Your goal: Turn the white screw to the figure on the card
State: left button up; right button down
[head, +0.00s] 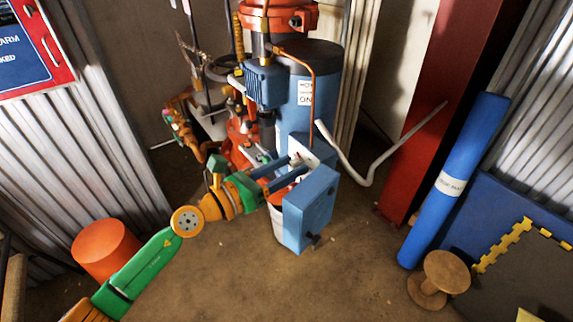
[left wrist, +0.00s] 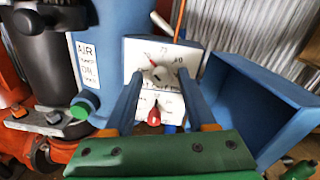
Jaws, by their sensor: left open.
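My left gripper (head: 294,168) reaches in from the left to the open blue box beside the blue cylinder. In the left wrist view the gripper (left wrist: 161,82) is open, its two blue fingers pointing at a white panel (left wrist: 136,54). A pale round screw or dial (left wrist: 160,73) with a dark slot and a small red mark lies between the fingertips; contact cannot be told. Figures surround it, too blurred to read surely. No separate card with a figure can be made out. My right gripper is not in view.
The box's blue cover (head: 312,210) stands open in front of the panel. The blue cylinder (head: 307,126) and orange-red pipework (head: 243,128) crowd behind and left. A white bent pipe (head: 365,170) is at right. The floor in front is mostly clear.

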pick_arm(q)
grip_shut()
jog(key=shift+r+n+p, duration=0.2)
jog(key=shift+n+p, duration=0.6)
jog(key=n+p, duration=0.2)
jog(key=shift+n, duration=0.3)
jog(key=n+p, duration=0.2)
jog(key=n, duration=0.1)
jog(key=shift+f+n+p, duration=0.1)
jog(key=shift+n+p, duration=0.45)
jog(key=shift+n, duration=0.65)
grip_release()
